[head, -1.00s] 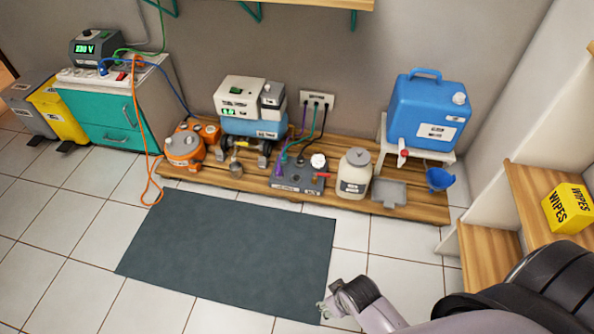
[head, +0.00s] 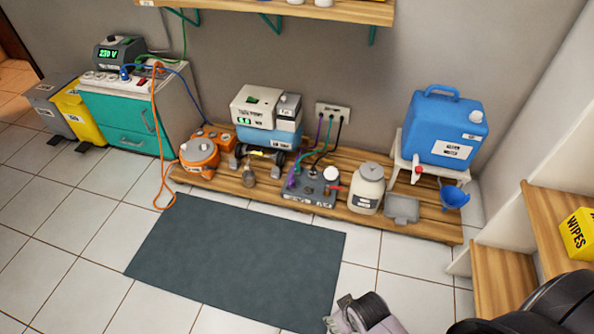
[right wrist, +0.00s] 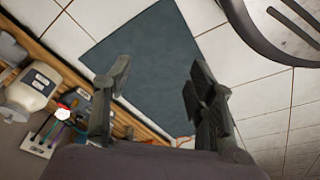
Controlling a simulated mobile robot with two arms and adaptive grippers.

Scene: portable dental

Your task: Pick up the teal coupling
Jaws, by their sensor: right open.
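I cannot make out the teal coupling for certain. A teal-green hose (head: 299,163) runs down to a grey manifold box (head: 310,192) on the low wooden pallet, and a purple and a black line are there too. Any coupling at its end is too small to tell. My right gripper (head: 336,322) is at the bottom edge of the head view, over the tiles near the mat's right corner and well apart from the box. In the right wrist view, its two fingers (right wrist: 158,88) are spread with nothing between them. My left gripper is in neither view.
The pallet (head: 405,228) also holds an orange pot (head: 199,155), a white-and-blue unit (head: 268,116), a cream jar (head: 366,190) and a blue water container (head: 446,125) on a stool. The dark mat (head: 235,250) is clear. Wooden steps (head: 503,280) stand at right.

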